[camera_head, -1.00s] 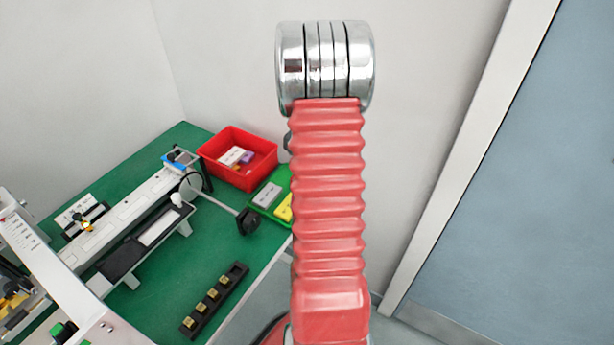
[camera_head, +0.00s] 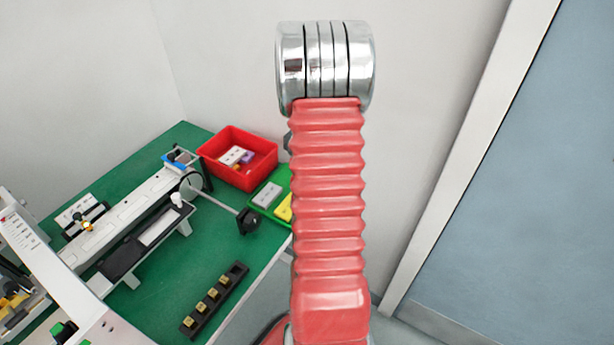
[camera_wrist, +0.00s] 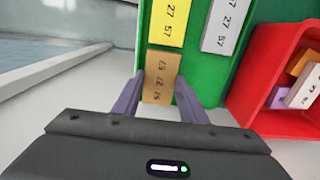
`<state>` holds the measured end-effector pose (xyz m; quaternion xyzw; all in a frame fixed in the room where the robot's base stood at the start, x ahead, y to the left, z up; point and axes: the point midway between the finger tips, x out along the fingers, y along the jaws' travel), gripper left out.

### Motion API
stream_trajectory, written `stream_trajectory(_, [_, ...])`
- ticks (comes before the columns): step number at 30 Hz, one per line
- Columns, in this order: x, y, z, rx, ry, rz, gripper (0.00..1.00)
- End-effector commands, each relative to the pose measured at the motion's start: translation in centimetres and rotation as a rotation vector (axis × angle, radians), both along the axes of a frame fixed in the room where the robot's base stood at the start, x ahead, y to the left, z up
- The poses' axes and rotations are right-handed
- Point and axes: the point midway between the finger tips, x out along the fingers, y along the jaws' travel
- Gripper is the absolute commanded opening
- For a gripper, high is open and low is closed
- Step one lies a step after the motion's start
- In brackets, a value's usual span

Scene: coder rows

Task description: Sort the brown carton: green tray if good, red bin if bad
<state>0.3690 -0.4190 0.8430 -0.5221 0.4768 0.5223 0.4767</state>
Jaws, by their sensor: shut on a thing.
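The brown carton (camera_wrist: 161,78) is between the two fingers of my gripper (camera_wrist: 160,90) in the wrist view, with dark printed figures on its face. My gripper is shut on it. The green tray (camera_wrist: 201,65) lies beyond and behind the carton; I cannot tell whether the carton touches it. The tray also shows in the head view (camera_head: 262,212). The red bin (camera_wrist: 262,105) is to the right in the wrist view and at the back of the table in the head view (camera_head: 238,178). In the head view, my gripper and the carton are hidden.
A yellow carton (camera_wrist: 168,22) and a whitish carton (camera_wrist: 226,25) lie in the green tray. Several cartons, white and purple among them, lie in the red bin. A conveyor (camera_head: 130,210) and a black rack (camera_head: 215,300) stand left on the green table (camera_head: 165,285).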

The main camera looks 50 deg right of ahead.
Motion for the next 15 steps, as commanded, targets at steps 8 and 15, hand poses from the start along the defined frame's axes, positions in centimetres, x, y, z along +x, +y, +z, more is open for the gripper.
stream_trajectory(8, [0.01, 0.01, -0.42, 0.0, 0.0, 0.0, 0.28])
stream_trajectory(15, [0.02, 0.02, -0.75, 0.0, 0.0, 0.001, 0.28])
